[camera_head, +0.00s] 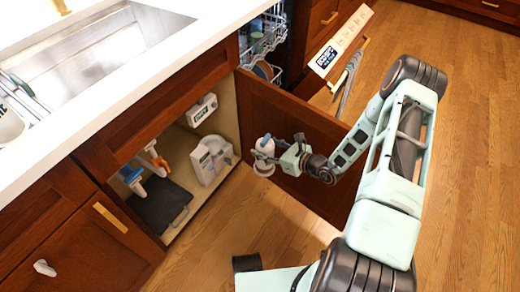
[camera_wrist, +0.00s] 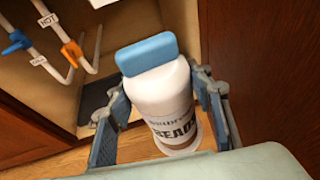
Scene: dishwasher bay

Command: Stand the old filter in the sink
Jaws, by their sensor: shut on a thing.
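My gripper (camera_head: 282,158) is shut on a white canister (camera_head: 263,147) with a blue top. In the wrist view, the canister (camera_wrist: 160,95) sits between both fingers (camera_wrist: 163,105), its blue top toward the cabinet and dark lettering on its side, partly hidden by the gripper. I cannot tell from the label whether it is the old filter. It is held in front of the open cabinet, below counter height and near the inner face of the open door (camera_head: 310,145). The steel sink (camera_head: 100,60) is set in the white counter at the upper left, apart from the gripper.
The open cabinet holds a white jug-like container (camera_head: 213,160), a white wall-mounted unit (camera_head: 202,110), blue and orange valves (camera_head: 157,160) and a dark mat (camera_head: 160,207). The counter edge (camera_head: 150,82) overhangs it. An open dishwasher rack (camera_head: 265,35) stands behind the door. Floor at right is clear.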

